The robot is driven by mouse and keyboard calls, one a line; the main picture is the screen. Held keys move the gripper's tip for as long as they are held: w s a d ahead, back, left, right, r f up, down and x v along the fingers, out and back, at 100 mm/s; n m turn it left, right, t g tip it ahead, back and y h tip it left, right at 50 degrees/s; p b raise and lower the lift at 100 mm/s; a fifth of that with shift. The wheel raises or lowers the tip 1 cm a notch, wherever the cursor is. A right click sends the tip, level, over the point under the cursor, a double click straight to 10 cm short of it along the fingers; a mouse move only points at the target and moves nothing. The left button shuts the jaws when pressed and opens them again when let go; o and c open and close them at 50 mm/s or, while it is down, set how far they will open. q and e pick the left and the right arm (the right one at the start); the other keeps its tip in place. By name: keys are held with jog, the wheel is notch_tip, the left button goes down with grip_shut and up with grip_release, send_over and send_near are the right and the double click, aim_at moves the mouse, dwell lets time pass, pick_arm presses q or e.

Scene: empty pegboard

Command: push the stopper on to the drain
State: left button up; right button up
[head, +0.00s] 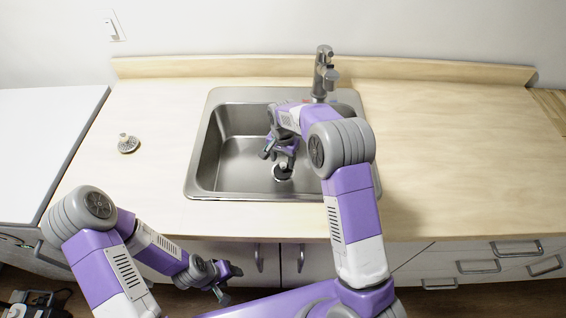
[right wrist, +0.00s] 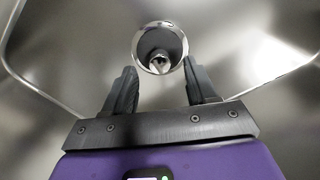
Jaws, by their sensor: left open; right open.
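The round drain (head: 283,173) is in the floor of the steel sink (head: 193,190), towards its front. In the right wrist view, the drain (right wrist: 139,50) is a shiny ring with a dark inside and a small shiny piece in its middle; I cannot tell whether that piece is a stopper. A round metal piece with a small knob, which looks like a stopper or strainer (head: 128,145), lies on the counter left of the sink. My right gripper (head: 279,158) is open and empty inside the sink, just above the drain. My left gripper (head: 226,282) is open and empty in front of the cabinets.
A faucet (head: 322,75) stands behind the sink at the right. The sink walls surround my right gripper. The wooden counter (head: 440,150) is clear on the right side. Drawers with handles (head: 520,250) and cabinet doors are below the front edge.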

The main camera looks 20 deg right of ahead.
aim_at(283, 165)
jog(key=shift+r, duration=1.85)
jog(key=shift+f, duration=0.1)
notch_tip(283, 165, down, 7)
jog(key=shift+r+b, duration=0.1)
jog(key=shift+b, duration=0.5)
jog(key=shift+f, duration=0.25)
jog(key=shift+r+p, duration=0.5)
jog(key=shift+r, duration=0.25)
jog(key=shift+f, duration=0.15)
